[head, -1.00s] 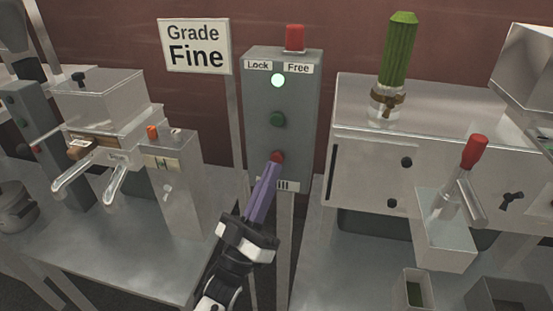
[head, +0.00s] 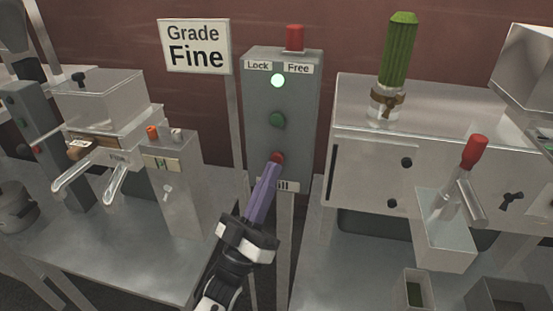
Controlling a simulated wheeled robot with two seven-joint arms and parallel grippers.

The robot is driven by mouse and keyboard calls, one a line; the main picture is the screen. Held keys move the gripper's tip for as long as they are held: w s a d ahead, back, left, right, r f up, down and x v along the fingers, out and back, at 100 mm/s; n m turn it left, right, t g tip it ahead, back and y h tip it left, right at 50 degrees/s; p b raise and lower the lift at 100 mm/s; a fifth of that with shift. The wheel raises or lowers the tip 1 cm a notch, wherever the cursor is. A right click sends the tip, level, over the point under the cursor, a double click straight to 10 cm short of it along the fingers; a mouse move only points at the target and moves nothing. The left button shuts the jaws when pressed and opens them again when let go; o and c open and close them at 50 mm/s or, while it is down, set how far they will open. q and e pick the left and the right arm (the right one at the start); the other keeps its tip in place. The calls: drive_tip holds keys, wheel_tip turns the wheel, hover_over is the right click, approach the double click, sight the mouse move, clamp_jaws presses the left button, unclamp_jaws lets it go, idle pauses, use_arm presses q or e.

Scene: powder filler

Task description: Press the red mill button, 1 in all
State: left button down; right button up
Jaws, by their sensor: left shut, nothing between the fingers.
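The grey mill control box (head: 253,150) stands on a post in the middle of the head view. The red mill button (head: 278,156) is low on its front, under a green button (head: 278,120) and a lit white lamp (head: 278,80). My left gripper (head: 273,168) is shut and empty, its purple fingers pointing up at the red button. The fingertips overlap the button's lower edge; I cannot tell whether they touch it. They also cover part of the label (head: 290,186) below. My right gripper is not in view.
A red lamp (head: 295,38) tops the box. A "Grade Fine" sign (head: 195,46) stands to its left. Metal machines on benches flank the box: a hopper unit (head: 100,95) at left, a cabinet (head: 372,170) with a red-handled lever (head: 474,152) at right.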

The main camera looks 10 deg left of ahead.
use_arm(q)
drive_tip(key=shift+w, duration=0.15)
idle(0.4)
drive_tip(key=shift+w, duration=0.3)
drive_tip(key=shift+w+b, duration=0.45)
drive_tip(key=shift+b, duration=0.1)
idle(0.5)
drive_tip(key=shift+s, duration=0.1)
drive_tip(key=shift+s+p, duration=0.5)
drive_tip(key=shift+s, duration=0.3)
drive_tip(key=s+p, duration=0.2)
drive_tip(key=s, duration=0.3)
idle(0.4)
